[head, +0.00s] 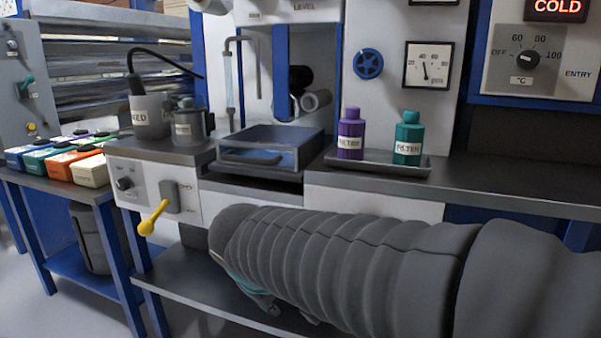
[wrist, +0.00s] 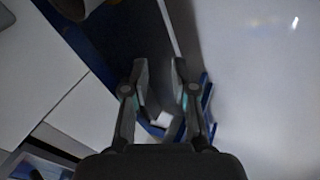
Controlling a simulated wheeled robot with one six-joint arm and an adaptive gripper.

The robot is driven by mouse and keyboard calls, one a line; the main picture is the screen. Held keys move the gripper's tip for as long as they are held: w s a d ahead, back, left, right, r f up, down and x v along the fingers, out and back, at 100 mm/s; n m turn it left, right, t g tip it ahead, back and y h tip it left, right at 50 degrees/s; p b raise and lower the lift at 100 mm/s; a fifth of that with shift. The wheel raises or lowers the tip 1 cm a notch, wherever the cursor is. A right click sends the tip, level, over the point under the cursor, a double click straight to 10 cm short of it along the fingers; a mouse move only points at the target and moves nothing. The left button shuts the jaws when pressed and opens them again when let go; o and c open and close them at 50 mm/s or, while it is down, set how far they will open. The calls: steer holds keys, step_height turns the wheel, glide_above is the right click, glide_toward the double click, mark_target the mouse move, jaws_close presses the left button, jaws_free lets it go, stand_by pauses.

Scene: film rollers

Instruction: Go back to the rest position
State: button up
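My gripper (wrist: 160,72) shows in the wrist view with its two fingers apart and nothing between them. It points down past a dark blue edge toward the pale floor. In the head view my grey, ribbed arm reaches across the lower right and middle, in front of the bench. The gripper itself is mostly hidden there behind the arm's far end, where a bit of teal shows.
A purple bottle (head: 350,134) and a teal bottle (head: 407,139) stand on a grey tray (head: 380,165) behind my arm. A yellow lever (head: 152,218) sticks out from the bench front. Coloured boxes (head: 73,165) sit on the left table. Floor is free at lower left.

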steer(key=s+d+r+m+p, duration=0.1)
steer(key=s+d+m+p, duration=0.2)
steer(key=d, duration=0.7)
steer(key=s+d+r+m+y+p, duration=0.1)
steer(key=s+d+r+m+p, duration=0.1)
steer(key=s+d+m, duration=0.5)
steer(key=s+d+p, duration=0.1)
steer(key=s+d, duration=0.2)
steer(key=shift+s+m, duration=0.3)
steer(key=shift+s, duration=0.1)
steer(key=shift+r, duration=0.1)
stand_by(0.5)
